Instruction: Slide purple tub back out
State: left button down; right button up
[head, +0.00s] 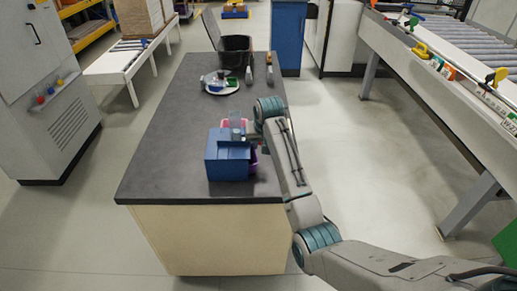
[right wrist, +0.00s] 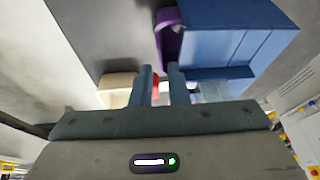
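A blue box-shaped holder (head: 228,158) stands near the front of the dark table. A purple tub (head: 253,160) shows at its right side, mostly hidden by the holder and my arm. In the right wrist view the purple tub (right wrist: 168,38) sits at the edge of the blue holder (right wrist: 232,40), its rim sticking out. My right gripper (head: 238,122) is just behind the holder. In the right wrist view its fingers (right wrist: 161,82) stand apart with a gap, beside the tub and not around it. A red thing (right wrist: 155,88) shows between them, partly hidden. My left gripper is out of view.
Farther back on the table are a white round dish (head: 221,86) with small items, a black bin (head: 236,50) and two small bottle-like objects (head: 258,70). A cream block (right wrist: 118,90) shows left of the fingers. The table's left part is clear.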

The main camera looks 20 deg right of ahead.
jog(key=p+x, duration=0.2)
jog(key=x, duration=0.8)
grip_shut()
jog(key=shift+d, duration=0.15)
